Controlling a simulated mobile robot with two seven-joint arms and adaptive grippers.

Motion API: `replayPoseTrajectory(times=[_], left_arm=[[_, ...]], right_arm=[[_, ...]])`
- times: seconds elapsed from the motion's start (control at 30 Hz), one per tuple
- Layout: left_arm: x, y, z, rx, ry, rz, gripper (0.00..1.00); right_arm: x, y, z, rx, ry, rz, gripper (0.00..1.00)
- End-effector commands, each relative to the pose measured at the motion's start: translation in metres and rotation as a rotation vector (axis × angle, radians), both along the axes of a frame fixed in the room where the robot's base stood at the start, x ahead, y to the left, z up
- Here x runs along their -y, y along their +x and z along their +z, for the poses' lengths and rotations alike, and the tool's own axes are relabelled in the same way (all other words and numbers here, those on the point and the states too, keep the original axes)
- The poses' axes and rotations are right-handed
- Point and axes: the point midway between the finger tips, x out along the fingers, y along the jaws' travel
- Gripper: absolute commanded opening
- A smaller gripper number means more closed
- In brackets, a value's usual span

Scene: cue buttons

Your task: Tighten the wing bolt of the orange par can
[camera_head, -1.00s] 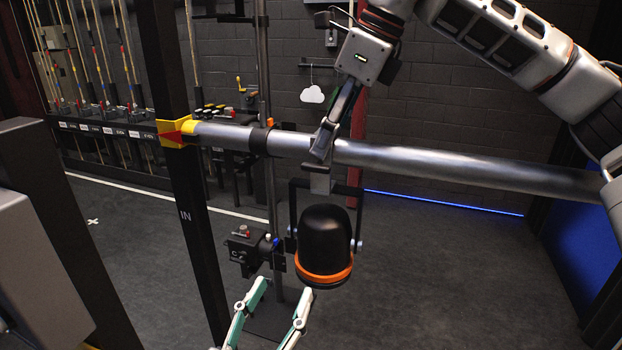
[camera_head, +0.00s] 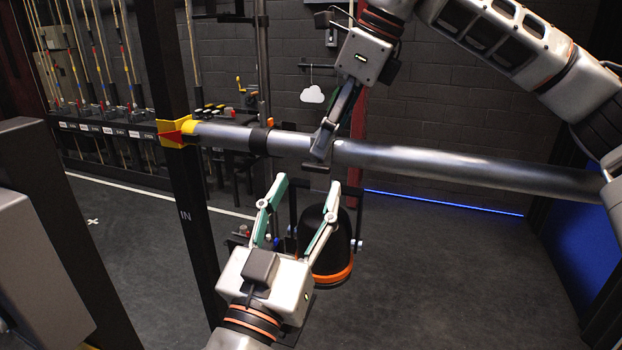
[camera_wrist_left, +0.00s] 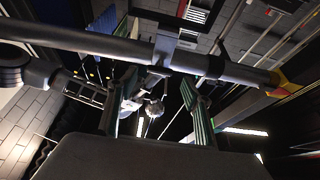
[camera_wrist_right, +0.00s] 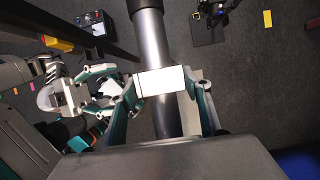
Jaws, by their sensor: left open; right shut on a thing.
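The orange par can (camera_head: 343,268), black with an orange rim, hangs upright in its yoke below the silver pipe (camera_head: 430,163). My left gripper (camera_head: 307,184) is open below the pipe, in front of the can and partly covering it. My right gripper (camera_head: 322,150) is shut on the clamp at the pipe; its pale block shows between the fingers in the right wrist view (camera_wrist_right: 165,81). The clamp also shows in the left wrist view (camera_wrist_left: 164,48), ahead of the open fingers. I cannot make out the wing bolt clearly.
A dark post (camera_head: 178,190) with a yellow holder (camera_head: 172,133) stands at the pipe's left end. A black box with a red knob (camera_head: 240,233) is partly hidden behind my left gripper. The floor at right is clear.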

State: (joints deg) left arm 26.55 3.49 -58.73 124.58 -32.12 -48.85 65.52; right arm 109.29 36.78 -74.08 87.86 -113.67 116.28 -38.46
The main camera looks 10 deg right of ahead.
Motion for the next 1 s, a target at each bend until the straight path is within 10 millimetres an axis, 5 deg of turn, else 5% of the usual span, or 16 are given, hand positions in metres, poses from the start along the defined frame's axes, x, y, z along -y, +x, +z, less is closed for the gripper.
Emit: replayPoseTrajectory(times=[0.23, 0.63, 0.8, 1.0], left_arm=[[0.014, 0.021, 0.011, 0.002, 0.001, -0.001, 0.50], [0.017, 0.026, 0.012, -0.001, 0.000, 0.000, 0.50], [0.017, 0.025, 0.012, -0.001, 0.000, 0.000, 0.11], [0.017, 0.026, 0.012, 0.005, 0.010, -0.001, 0.11]], right_arm=[[0.001, 0.001, -0.001, -0.001, -0.002, -0.001, 0.00], [0.001, 0.001, -0.001, -0.001, -0.002, -0.002, 0.00], [0.001, 0.001, -0.001, -0.001, -0.001, -0.001, 0.00], [0.001, 0.000, -0.001, -0.001, -0.001, -0.001, 0.00]])
